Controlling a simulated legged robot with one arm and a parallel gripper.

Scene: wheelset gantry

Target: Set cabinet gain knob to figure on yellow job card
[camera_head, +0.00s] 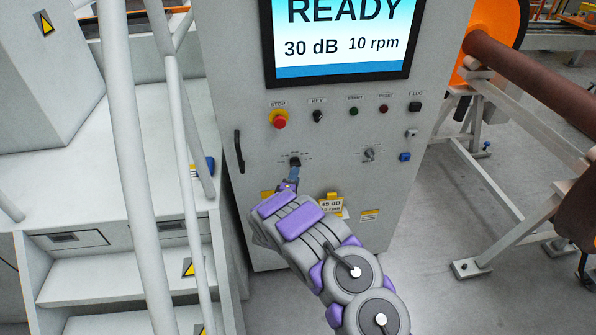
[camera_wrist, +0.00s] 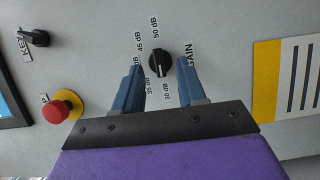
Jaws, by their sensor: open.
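The gain knob (camera_wrist: 160,63) is black and round, with a white mark pointing toward the 30 dB label. It also shows small in the head view (camera_head: 294,162). Labels from 30 dB to 50 dB ring it; one is partly hidden by a finger. My gripper (camera_wrist: 158,68) is open, its blue fingertips on either side of the knob in the wrist view; I cannot tell if they touch it. The yellow job card (camera_head: 331,205) on the cabinet (camera_head: 230,60) front reads 45 dB; its lower line is partly hidden by my arm. The screen (camera_head: 340,40) reads READY, 30 dB, 10 rpm.
A red stop button (camera_head: 279,119), key switch (camera_head: 318,116) and several small buttons sit above the knob. Another knob (camera_head: 369,154) is to its right. White railings (camera_head: 130,150) and steps stand left. A wheelset (camera_head: 540,80) on a frame stands right.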

